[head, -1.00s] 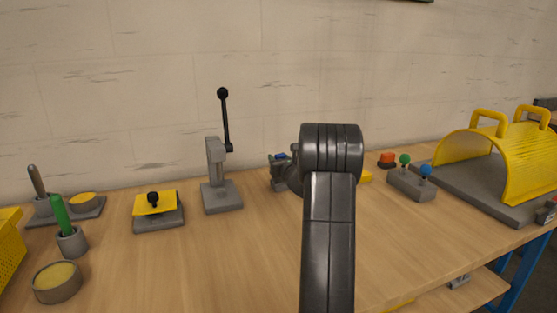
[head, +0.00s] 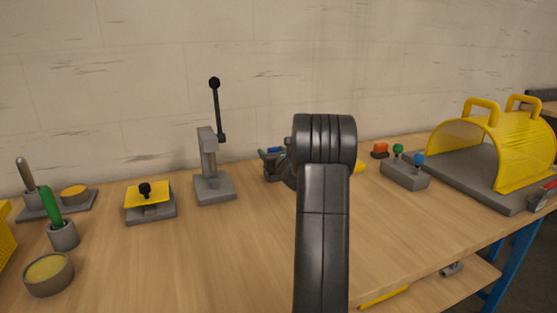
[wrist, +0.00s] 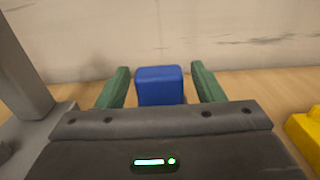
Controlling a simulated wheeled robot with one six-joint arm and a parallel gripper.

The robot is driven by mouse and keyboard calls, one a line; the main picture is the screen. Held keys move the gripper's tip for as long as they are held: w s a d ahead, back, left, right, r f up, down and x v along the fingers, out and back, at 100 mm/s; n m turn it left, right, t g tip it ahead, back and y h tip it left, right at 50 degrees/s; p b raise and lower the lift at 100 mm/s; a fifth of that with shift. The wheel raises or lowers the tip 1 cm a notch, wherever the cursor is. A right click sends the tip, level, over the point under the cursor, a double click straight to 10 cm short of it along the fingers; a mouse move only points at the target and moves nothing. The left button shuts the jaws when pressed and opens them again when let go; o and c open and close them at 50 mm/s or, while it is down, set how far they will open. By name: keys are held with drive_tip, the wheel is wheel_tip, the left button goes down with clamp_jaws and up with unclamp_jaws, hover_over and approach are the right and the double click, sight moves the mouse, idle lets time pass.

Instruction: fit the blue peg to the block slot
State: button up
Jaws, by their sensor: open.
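A blue box-shaped piece, which looks like the blue peg (wrist: 159,86), stands between my gripper's two green fingers in the wrist view. My gripper (wrist: 160,70) is open, with a gap showing on each side of the blue piece. In the head view a little of the blue piece (head: 276,149) shows beside my gripper (head: 269,157), mostly hidden by my arm. What the piece rests on is hidden. A grey block (head: 405,176) with a green and a blue ball top stands to the right. I cannot make out a slot in it.
A grey stand with a black lever (head: 210,165) is left of my gripper. A yellow-topped fixture (head: 149,200) and green-handled tool (head: 50,205) are farther left. An orange piece (head: 380,149) and yellow guard (head: 495,150) are right. The front middle table is clear.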

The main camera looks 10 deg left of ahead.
drive_tip(key=v, duration=1.3)
drive_tip(key=x, duration=1.4)
drive_tip(key=shift+s+d+r, duration=0.1)
drive_tip(key=shift+r, duration=0.1)
